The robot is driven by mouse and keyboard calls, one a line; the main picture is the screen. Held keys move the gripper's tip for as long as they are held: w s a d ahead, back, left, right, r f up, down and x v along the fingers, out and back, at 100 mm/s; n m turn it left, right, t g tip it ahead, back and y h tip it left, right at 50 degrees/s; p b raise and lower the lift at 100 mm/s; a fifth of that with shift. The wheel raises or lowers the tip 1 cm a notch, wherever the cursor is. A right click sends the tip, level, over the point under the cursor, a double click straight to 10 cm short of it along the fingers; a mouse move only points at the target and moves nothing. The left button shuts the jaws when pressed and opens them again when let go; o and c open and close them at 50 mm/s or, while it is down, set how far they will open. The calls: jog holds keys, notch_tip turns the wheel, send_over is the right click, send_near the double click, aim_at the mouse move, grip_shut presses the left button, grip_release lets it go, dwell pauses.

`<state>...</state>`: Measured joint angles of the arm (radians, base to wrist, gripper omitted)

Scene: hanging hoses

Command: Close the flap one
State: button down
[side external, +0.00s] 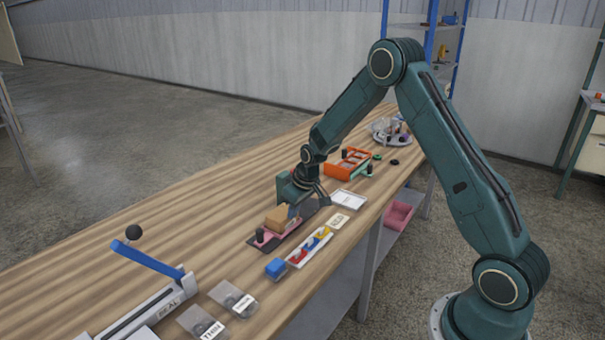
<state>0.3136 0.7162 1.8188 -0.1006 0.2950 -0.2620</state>
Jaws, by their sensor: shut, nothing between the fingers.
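A small brown cardboard box (279,216) sits on a dark and pink base (270,238) on the wooden bench. A tan panel shows at its top, but the box is too small in view to tell how each flap stands or which is flap one. My gripper (296,208) is low over the bench, right at the back right of the box. It is shut and empty. Its fingertips are partly hidden, and I cannot tell whether they touch the box.
A white tray with red, blue and yellow pieces (310,247) and a blue block (276,267) lie in front. A blue-levered sealer (147,258) stands at the left, an orange crate (347,163) behind. The bench (185,200) left of the box is clear.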

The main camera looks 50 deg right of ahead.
jog(key=shift+r, duration=0.15)
jog(key=shift+r, duration=0.55)
jog(key=shift+r, duration=0.1)
jog(key=s+f+v, duration=0.1)
jog(key=s+v, duration=0.1)
jog(key=v, duration=1)
jog(key=shift+s+r, duration=0.4)
jog(key=shift+s, duration=0.15)
